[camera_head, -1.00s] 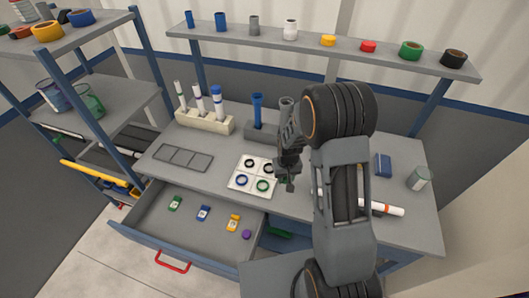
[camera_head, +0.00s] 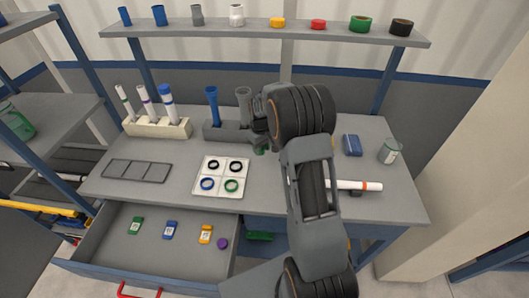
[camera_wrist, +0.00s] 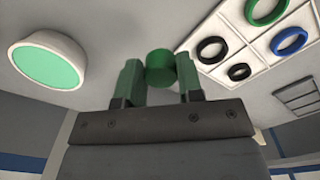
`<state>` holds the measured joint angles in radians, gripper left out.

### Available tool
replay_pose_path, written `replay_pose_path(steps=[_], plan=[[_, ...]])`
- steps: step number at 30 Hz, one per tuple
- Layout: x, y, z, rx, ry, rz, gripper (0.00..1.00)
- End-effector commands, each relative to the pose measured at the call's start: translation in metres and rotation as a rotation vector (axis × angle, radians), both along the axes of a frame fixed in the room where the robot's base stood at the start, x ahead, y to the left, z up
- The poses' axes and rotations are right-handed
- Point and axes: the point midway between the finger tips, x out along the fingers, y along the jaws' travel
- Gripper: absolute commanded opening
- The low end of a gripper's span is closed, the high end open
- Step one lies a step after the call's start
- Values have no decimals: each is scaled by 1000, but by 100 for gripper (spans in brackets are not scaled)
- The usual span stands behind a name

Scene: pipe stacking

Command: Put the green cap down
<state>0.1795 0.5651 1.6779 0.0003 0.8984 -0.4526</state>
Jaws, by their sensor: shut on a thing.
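My gripper (camera_wrist: 159,78) is shut on the small green cap (camera_wrist: 161,66), which sits between its two fingertips in the wrist view. In the head view the arm covers most of the gripper, and a little of the green cap (camera_head: 260,151) shows below it. The cap appears to be held above the bench, right of the white tray (camera_head: 196,190). The tray has several ring-shaped pieces in its squares, among them a green ring (camera_head: 232,185).
A grey holder with a blue pipe (camera_head: 213,104) and a grey pipe (camera_head: 244,104) stands close behind the gripper. A white block with marker-like tubes (camera_head: 158,128) is left. A jar (camera_head: 390,152) and a white tube (camera_head: 352,185) lie right. The drawer (camera_head: 150,245) is open.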

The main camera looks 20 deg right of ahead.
Motion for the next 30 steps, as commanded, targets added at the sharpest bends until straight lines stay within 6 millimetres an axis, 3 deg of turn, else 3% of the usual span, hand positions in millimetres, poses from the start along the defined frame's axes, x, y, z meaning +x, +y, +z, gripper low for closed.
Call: replay_pose_path(steps=[3,10,17,25,30], plan=[[14,-13,-21,1,4,-3,12],[32,-27,-48,1,1,-2,12],[39,-32,-59,0,0,-3,12],[40,-33,-87,0,1,-2,12],[41,-33,-92,0,-1,-2,12]])
